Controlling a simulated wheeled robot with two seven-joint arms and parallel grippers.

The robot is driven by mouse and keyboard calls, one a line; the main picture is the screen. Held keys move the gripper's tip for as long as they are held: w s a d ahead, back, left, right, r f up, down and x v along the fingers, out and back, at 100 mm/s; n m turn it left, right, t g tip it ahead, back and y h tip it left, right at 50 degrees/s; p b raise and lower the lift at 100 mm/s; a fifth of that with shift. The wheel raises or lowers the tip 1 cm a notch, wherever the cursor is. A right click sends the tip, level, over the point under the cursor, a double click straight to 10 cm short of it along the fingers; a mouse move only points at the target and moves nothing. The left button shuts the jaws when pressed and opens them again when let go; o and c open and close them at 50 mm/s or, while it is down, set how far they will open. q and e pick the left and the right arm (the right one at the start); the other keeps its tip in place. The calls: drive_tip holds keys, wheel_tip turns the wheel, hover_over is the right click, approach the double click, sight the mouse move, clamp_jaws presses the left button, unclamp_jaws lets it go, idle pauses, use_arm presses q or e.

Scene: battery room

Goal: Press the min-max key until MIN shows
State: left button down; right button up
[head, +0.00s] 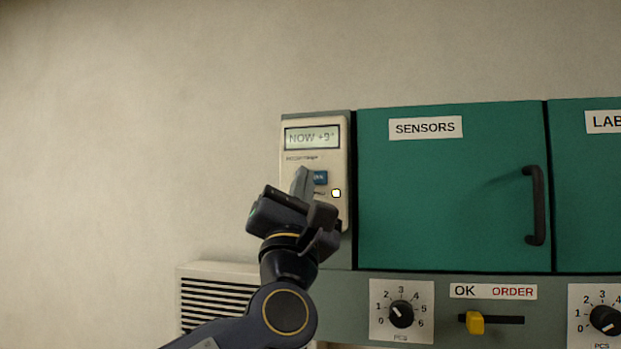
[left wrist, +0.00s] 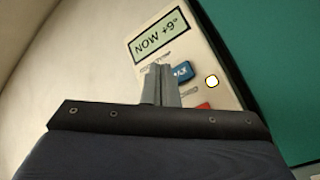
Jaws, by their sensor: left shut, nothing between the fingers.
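A cream wall unit (head: 288,173) has a display (head: 312,138) that reads "NOW +9°". The display also shows in the left wrist view (left wrist: 159,37). Below it is a blue key (head: 321,177), partly hidden by my gripper in the head view; its lettering is too small to read surely. The blue key shows at the right of my fingers in the left wrist view (left wrist: 183,73). A red key (left wrist: 204,106) is partly hidden lower down. My left gripper (head: 302,178) is shut and empty, its fingertips in front of the unit beside the blue key; I cannot tell if they touch it.
A small lit white button or lamp (head: 336,193) is right of the keys. A teal cabinet door marked SENSORS (head: 440,200) with a black handle (head: 537,205) stands to the right. Below are a dial (head: 401,314) and a yellow slider (head: 475,322). The wall at left is bare above a vent (head: 215,296).

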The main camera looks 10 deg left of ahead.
use_arm(q)
drive_tip(key=shift+w, duration=0.15)
drive_tip(key=shift+w, duration=0.3)
drive_tip(key=shift+w+b, duration=0.3)
drive_tip(key=shift+w, duration=0.05)
idle(0.6)
drive_tip(key=shift+s, duration=0.1)
drive_tip(key=shift+s+b, duration=0.45)
drive_tip(key=shift+s, duration=0.25)
